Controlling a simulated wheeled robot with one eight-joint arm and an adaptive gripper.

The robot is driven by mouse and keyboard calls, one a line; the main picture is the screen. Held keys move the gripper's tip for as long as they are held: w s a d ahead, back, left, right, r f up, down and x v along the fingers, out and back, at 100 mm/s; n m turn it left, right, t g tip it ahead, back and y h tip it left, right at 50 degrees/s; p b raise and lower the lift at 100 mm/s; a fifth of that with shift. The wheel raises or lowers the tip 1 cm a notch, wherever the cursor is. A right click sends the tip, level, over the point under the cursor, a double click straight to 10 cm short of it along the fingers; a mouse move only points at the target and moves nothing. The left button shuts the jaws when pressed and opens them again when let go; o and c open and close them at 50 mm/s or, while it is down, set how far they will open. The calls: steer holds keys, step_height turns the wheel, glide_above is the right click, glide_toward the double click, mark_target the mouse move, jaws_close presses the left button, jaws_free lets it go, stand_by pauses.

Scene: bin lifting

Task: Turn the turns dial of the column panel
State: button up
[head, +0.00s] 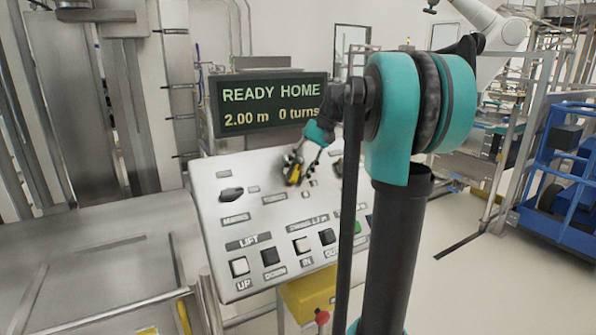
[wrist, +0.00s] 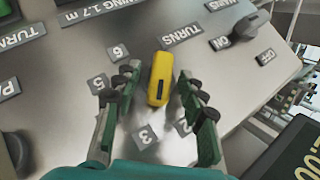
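The yellow turns dial (wrist: 161,75) stands on the sloped column panel (wrist: 65,55), below the "TURNS" label in the wrist view. It has a dark mark towards its lower end. Plates 6, 5, 3 and 2 show around it; other positions are hidden by the fingers. My gripper (wrist: 158,84) has one finger on each side of the dial, with small gaps visible, so it looks open around it. In the head view my gripper (head: 297,166) reaches down to the dial (head: 292,175) on the panel (head: 210,213).
The display (head: 268,106) reads "READY HOME", "2.00 m", "0 turns". A dark ON/OFF knob (wrist: 251,24) is near the dial. Push buttons, including UP (head: 239,266), line the panel's lower part. A blue cart (head: 575,165) stands at the right. My arm hides the panel's right side.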

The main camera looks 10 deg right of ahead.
steer(key=shift+r, duration=0.1)
steer(key=v, duration=1.2)
steer(key=shift+s, duration=0.15)
